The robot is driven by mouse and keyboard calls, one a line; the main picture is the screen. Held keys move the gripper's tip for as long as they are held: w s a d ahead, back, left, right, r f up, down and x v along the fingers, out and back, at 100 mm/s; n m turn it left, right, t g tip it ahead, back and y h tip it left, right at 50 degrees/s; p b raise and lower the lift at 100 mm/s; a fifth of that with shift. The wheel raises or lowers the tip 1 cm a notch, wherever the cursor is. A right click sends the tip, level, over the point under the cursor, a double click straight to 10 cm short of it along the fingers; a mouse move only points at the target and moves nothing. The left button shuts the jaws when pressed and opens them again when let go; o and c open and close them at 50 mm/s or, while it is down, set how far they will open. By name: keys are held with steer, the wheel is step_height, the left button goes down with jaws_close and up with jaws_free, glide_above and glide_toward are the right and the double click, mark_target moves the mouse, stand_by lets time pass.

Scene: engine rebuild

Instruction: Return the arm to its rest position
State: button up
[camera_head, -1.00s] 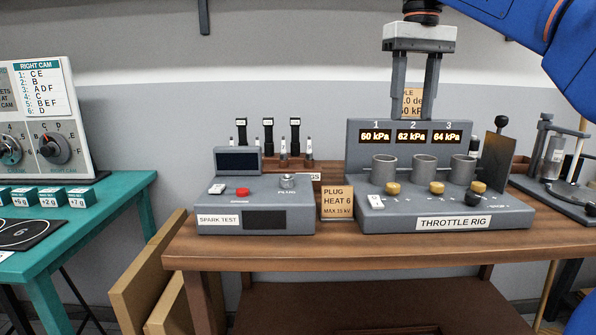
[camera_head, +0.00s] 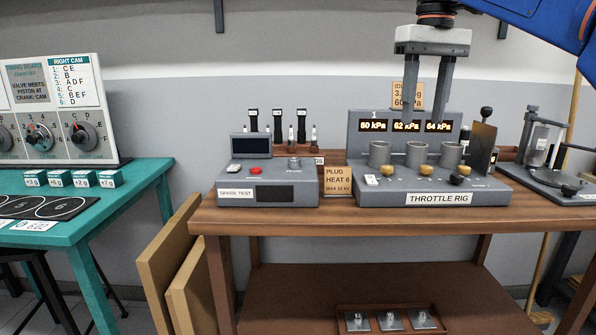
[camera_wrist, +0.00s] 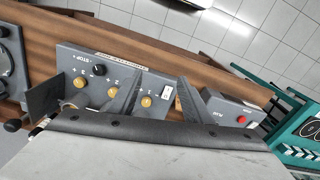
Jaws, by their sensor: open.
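My gripper (camera_head: 431,98) hangs from my blue arm at the upper right of the head view. Its two grey fingers point down, apart and with nothing between them, in front of the throttle rig's display panel. The throttle rig (camera_head: 385,198) stands on the wooden bench and has grey cylinders, yellow knobs and a black knob. Its displays read 60, 62 and 64 kPa. In the wrist view, the open fingers (camera_wrist: 155,97) show against the throttle rig (camera_wrist: 85,65), which appears turned.
The spark test box (camera_head: 263,178) and a plug heat card (camera_head: 339,181) stand left of the rig. A teal table (camera_head: 140,185) is at left. Boards (camera_head: 170,250) lean between the tables. A tray (camera_head: 345,331) sits on the lower shelf.

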steer(key=s+d+f+t, duration=0.1)
steer(key=s+f, duration=0.6)
steer(key=f, duration=0.6)
steer(key=s+d+f+m+t, duration=0.1)
steer(key=s+d+f+t, duration=0.1)
steer(key=s+f, duration=0.5)
steer(key=s+d+f+m+t, duration=0.1)
steer(key=s+f, duration=0.5)
steer(key=f, duration=1.3)
steer(key=shift+s+d+f+t, duration=0.2)
steer(key=shift+s+d+t, duration=0.1)
steer(key=shift+s, duration=0.1)
